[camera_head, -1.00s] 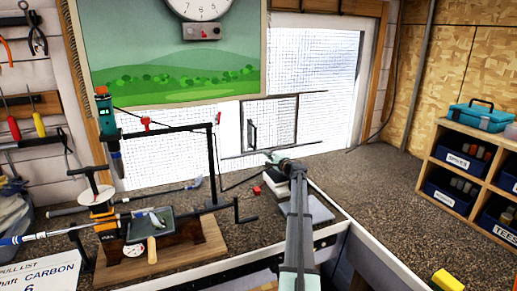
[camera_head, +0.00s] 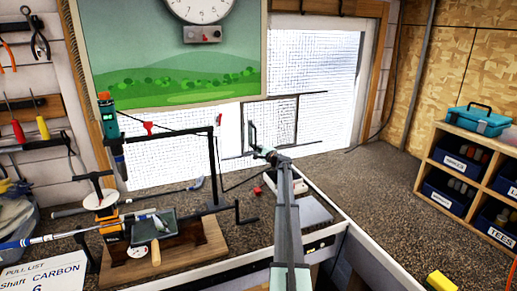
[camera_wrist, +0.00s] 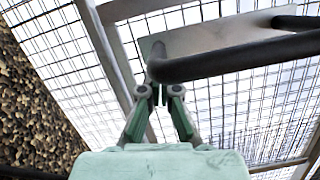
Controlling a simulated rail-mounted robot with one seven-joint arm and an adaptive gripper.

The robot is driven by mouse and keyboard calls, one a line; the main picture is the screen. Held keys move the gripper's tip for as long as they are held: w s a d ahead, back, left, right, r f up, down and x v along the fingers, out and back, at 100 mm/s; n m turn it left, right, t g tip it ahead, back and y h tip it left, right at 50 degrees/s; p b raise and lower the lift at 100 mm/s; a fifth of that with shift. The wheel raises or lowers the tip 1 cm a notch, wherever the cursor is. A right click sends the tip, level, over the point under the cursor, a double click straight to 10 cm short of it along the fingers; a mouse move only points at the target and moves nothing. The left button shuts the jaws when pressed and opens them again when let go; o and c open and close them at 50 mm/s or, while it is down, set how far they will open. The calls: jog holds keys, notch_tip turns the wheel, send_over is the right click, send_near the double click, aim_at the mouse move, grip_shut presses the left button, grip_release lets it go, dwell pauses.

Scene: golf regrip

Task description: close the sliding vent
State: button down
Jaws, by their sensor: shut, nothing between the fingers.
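The sliding vent (camera_head: 297,122) is a dark-framed mesh panel in the bright window at the back of the bench. Its black upright handle (camera_head: 252,134) stands near the panel's left side. In the wrist view the handle (camera_wrist: 240,55) is a thick dark bar on a pale plate, bent at its near end. My gripper (camera_head: 262,150) is at the foot of the handle. In the wrist view my gripper's fingertips (camera_wrist: 160,92) are together, empty, just below the bar's bent end. I cannot tell whether they touch it.
A black stand (camera_head: 215,165) and a vise on a wooden board (camera_head: 205,247) are left of my arm. A red and white item (camera_head: 270,180) and a grey tray (camera_head: 315,210) lie beside my arm. The bench (camera_head: 375,180) is clear on the right.

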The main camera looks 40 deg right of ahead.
jog(key=w+a+b, duration=0.4)
jog(key=a+b, duration=0.4)
jog(key=a, duration=0.2)
jog(key=shift+w+a, duration=0.25)
jog(key=shift+a, duration=0.25)
